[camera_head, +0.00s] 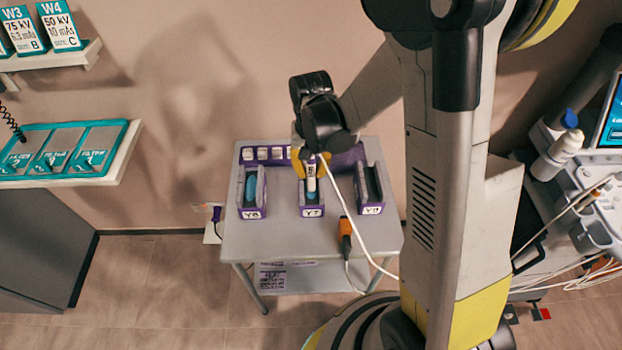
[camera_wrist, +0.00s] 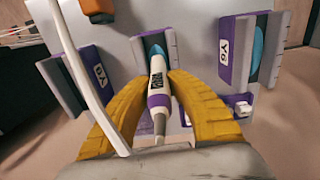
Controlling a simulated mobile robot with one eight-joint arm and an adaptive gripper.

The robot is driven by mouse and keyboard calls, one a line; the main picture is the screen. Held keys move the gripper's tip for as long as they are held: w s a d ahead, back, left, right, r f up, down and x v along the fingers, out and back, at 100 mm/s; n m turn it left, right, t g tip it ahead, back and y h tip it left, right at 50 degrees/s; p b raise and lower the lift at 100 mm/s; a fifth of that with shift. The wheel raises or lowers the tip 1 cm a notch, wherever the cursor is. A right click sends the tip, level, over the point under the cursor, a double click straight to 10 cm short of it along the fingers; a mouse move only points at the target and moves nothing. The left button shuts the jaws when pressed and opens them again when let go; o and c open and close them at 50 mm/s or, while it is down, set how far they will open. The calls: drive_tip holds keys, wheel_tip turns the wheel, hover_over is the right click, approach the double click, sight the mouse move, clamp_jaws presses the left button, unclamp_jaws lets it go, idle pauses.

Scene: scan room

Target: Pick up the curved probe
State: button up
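A white probe (camera_wrist: 158,88) with a dark printed label and a purple band sits in the middle holder, marked Y7 (camera_head: 312,212). Its blue head (camera_head: 311,185) points down in the holder. I cannot read the label, so I cannot tell whether it is the curved probe. My gripper (camera_head: 312,163) is over this holder. In the wrist view its yellow fingers lie on both sides of the probe, with the tips against its body. A blue-headed probe (camera_head: 251,188) is in the left holder. The right holder (camera_head: 372,188) has a dark inside in the head view.
The holders stand on a grey table (camera_head: 280,240) with purple-backed blocks behind. A white cable (camera_head: 345,215) crosses the table's right side near an orange-and-black handpiece (camera_head: 345,240). A white bottle (camera_head: 556,155) and cart are at right. A teal-edged shelf (camera_head: 65,155) is at left.

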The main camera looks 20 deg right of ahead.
clamp_jaws()
drive_tip(key=shift+r, duration=0.1)
